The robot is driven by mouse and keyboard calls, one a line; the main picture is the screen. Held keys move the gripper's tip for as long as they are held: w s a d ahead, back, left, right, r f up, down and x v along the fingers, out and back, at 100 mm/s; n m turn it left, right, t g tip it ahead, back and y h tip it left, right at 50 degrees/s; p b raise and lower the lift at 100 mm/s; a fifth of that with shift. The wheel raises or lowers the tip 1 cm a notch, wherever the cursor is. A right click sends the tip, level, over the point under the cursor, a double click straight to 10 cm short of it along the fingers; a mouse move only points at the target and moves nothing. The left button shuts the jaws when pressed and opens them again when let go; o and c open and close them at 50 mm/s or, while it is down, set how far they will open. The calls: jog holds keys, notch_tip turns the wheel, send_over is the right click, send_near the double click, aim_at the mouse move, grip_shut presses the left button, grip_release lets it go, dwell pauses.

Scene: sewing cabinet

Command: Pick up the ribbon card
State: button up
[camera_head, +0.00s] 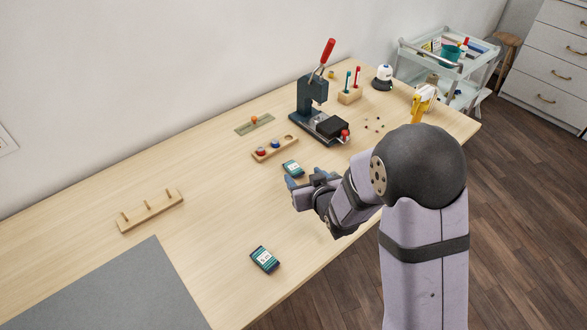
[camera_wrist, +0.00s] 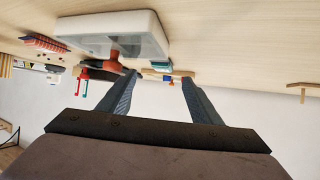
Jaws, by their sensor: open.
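Two dark cards with teal bands and pale labels lie flat on the table in the head view. One card (camera_head: 292,168) is just beyond my gripper, and the other card (camera_head: 264,259) is nearer the front edge. I cannot tell which is the ribbon card. My gripper (camera_head: 296,183) is low over the table, close to the far card and well away from the near one. Its two fingers are apart in the wrist view (camera_wrist: 158,82), with nothing held between them. The exact gap to the far card is unclear.
A lever press (camera_head: 312,95) with a red handle stands behind. A wooden holder (camera_head: 275,149) with round pieces is left of it. A pegged wooden rack (camera_head: 150,211) and grey mat (camera_head: 115,290) lie left. The wrist view shows a large white object (camera_wrist: 143,24). The table's middle is clear.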

aim_at(294, 167)
jog(key=shift+a+r+p+x, duration=0.15)
jog(key=shift+p+x, duration=0.2)
jog(key=shift+x, duration=1.5)
jog(key=shift+a+r+p+x, duration=0.15)
jog(key=shift+p+x, duration=0.2)
jog(key=shift+x, duration=1.5)
jog(key=shift+f, duration=0.1)
jog(key=c, duration=1.3)
